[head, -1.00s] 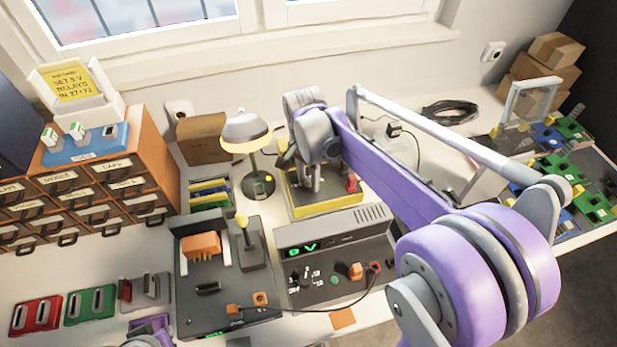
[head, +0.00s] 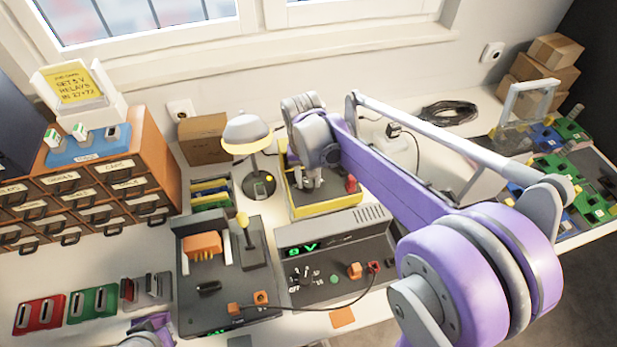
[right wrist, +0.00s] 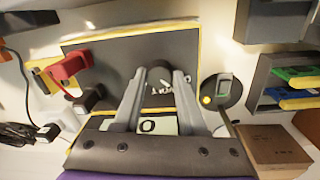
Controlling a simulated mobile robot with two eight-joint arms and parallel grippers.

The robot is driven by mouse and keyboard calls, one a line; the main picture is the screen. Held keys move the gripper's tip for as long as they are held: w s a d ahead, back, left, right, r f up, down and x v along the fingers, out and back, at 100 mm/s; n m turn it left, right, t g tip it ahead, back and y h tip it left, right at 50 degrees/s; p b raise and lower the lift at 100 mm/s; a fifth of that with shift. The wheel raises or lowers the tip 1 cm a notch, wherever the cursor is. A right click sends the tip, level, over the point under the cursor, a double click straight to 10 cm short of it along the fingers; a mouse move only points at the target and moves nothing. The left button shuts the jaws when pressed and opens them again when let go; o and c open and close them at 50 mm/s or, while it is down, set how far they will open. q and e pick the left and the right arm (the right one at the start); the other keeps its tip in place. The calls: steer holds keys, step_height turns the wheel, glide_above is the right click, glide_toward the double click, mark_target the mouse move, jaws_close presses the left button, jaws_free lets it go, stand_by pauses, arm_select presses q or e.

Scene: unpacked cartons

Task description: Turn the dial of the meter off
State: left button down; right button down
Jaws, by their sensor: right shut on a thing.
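The meter (head: 325,207) is a yellow-edged box with a dark face, lying on the bench behind the grey power unit. My right gripper (head: 312,184) reaches down onto its face. In the right wrist view the meter's dark face (right wrist: 115,62) has a pale display reading 0 (right wrist: 150,126). The right gripper's fingers (right wrist: 160,80) are shut on the dial (right wrist: 158,76), a small dark knob with white marks beside it. The fingers hide part of the dial. My left gripper is not in view; only a bit of purple left arm shows at the bottom edge.
A desk lamp (head: 247,132) stands close left of the meter. A red plug (right wrist: 70,64) sits on the meter beside the gripper. The power unit (head: 340,265) reads 9 V. Drawers (head: 127,187) stand at left, circuit boards (head: 560,165) at right.

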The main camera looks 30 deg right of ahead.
mark_target(307, 184)
steer(key=shift+n, duration=1.5)
steer(key=shift+c, duration=2.3)
jaws_free()
step_height(307, 184, up, 11)
steer(key=p, duration=0.1)
steer(key=shift+a, duration=0.3)
steer(key=s+a+t+p, duration=0.1)
steer(key=s, duration=0.2)
steer(key=s+a+f+n+t+p, duration=0.1)
steer(key=s, duration=0.2)
steer(key=s+a+f+t, duration=0.1)
steer(key=s+a, duration=0.1)
steer(key=s, duration=0.1)
steer(key=shift+s+f+p, duration=0.25)
steer(key=shift+s+p, duration=0.05)
steer(key=shift+p, duration=0.1)
steer(key=s+f+t, duration=0.1)
steer(key=s, duration=0.1)
steer(key=s+a+f+p, duration=0.1)
steer(key=s+f, duration=0.1)
steer(key=s+a+f+n+t, duration=0.1)
steer(key=s, duration=0.1)
steer(key=shift+f+t+y, duration=0.3)
